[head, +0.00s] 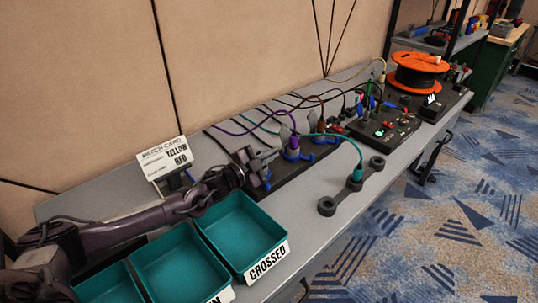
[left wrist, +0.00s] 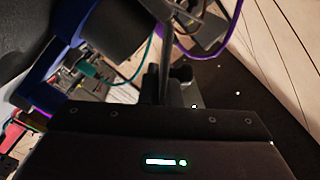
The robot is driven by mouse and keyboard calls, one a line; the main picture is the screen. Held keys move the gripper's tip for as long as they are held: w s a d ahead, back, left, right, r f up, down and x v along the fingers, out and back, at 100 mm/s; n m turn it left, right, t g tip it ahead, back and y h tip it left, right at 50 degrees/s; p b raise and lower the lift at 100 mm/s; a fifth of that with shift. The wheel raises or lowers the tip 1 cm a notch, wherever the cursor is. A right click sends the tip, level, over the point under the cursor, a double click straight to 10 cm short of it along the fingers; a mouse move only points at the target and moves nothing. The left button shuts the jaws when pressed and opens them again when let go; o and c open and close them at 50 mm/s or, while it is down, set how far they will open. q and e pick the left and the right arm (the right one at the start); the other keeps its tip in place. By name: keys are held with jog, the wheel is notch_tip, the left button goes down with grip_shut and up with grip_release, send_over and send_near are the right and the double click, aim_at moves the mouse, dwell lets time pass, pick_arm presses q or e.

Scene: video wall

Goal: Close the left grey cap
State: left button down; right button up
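The left grey cap (head: 285,133) stands raised above the left blue-ringed socket (head: 293,153), with a purple cable running into that socket. A second grey cap (head: 321,125) stands up at the socket to its right. My left gripper (head: 264,164) is just left of the left socket, low over the dark socket strip. In the left wrist view its dark fingers (left wrist: 172,80) show edge-on, so their gap cannot be judged. A grey flap (left wrist: 208,34) and the purple cable (left wrist: 232,30) are close beyond them. My right gripper is not in view.
Teal trays (head: 240,232) line the table's front, one labelled CROSSED. A patch card (head: 166,160) stands behind my left arm. A black holder (head: 350,185) with a teal plug, a switch box (head: 385,127) and an orange cable reel (head: 419,72) are to the right.

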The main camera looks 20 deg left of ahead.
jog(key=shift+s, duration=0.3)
pick_arm(q)
jog(key=c, duration=1.6)
grip_release()
jog(key=shift+c, duration=0.2)
notch_tip(320, 180, up, 20)
jog(key=shift+f, duration=0.15)
